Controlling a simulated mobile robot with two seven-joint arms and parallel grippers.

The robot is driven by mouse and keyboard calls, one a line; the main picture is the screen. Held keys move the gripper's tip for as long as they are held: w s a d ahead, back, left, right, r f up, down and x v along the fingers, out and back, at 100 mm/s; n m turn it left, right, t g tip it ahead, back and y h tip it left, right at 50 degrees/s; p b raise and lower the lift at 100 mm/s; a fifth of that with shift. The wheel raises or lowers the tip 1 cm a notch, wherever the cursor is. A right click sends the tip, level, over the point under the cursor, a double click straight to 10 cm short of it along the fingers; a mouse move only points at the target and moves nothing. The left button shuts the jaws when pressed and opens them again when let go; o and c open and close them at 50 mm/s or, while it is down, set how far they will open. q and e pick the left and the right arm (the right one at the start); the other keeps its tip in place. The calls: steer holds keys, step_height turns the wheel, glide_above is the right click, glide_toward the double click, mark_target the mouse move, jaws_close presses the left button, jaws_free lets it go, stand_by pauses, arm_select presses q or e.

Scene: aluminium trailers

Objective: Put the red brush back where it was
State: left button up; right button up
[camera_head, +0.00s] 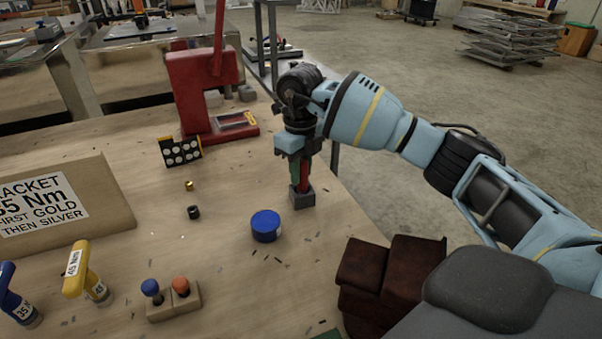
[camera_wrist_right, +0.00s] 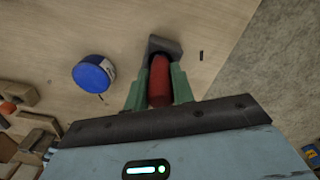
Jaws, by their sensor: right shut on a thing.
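The red brush (camera_head: 303,180) stands upright near the right edge of the wooden table. Its lower end meets a small grey block (camera_head: 302,200); I cannot tell whether it sits inside the block or just on it. My right gripper (camera_head: 300,173) points down from above and is shut on the brush. In the right wrist view the brush (camera_wrist_right: 159,82) lies between the green fingers (camera_wrist_right: 158,92), with the grey block (camera_wrist_right: 166,45) beyond its end. The brush's bristles are not visible. My left gripper is not in view.
A round blue tin (camera_head: 266,225) stands left of the brush. A red press (camera_head: 205,90) stands behind, with a dotted black card (camera_head: 181,152) near it. Small dark scraps litter the table (camera_head: 235,175). The table's right edge is close.

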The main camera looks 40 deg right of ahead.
steer(key=shift+f, duration=0.75)
steer(key=shift+f, duration=0.15)
steer(key=o, duration=1)
step_height(320, 180, up, 12)
steer(key=shift+r, duration=0.15)
